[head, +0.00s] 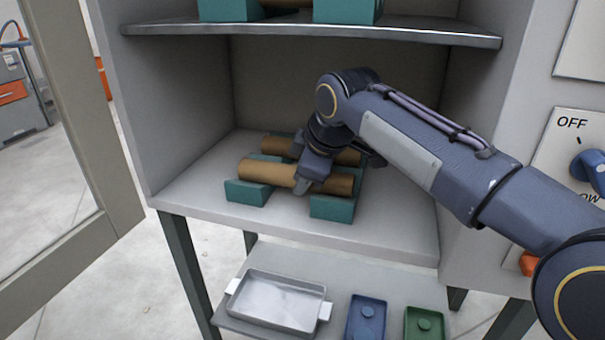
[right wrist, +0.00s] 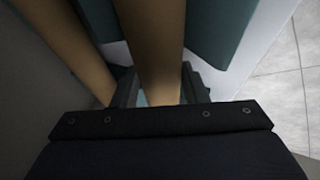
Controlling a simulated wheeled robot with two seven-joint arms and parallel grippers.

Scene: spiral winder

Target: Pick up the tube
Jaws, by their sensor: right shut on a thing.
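A brown cardboard-coloured tube (head: 267,173) lies across two teal cradle blocks at the front of the cabinet's lower shelf. A second brown tube (head: 347,157) lies behind it on the same kind of blocks. My right gripper (head: 306,184) reaches down over the front tube, near its middle. In the right wrist view its fingers (right wrist: 160,92) stand on both sides of the front tube (right wrist: 152,45), shut on it. The second tube (right wrist: 75,45) runs alongside at the left there. The tube still appears to rest on the blocks. My left gripper is not in view.
The teal blocks (head: 332,207) flank the gripper on the lower shelf (head: 390,222). An upper shelf (head: 310,31) hangs above my arm. An open door (head: 65,115) stands at the left. A tray (head: 281,301) and blue and green lidded boxes sit below. A switch panel (head: 570,150) is at the right.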

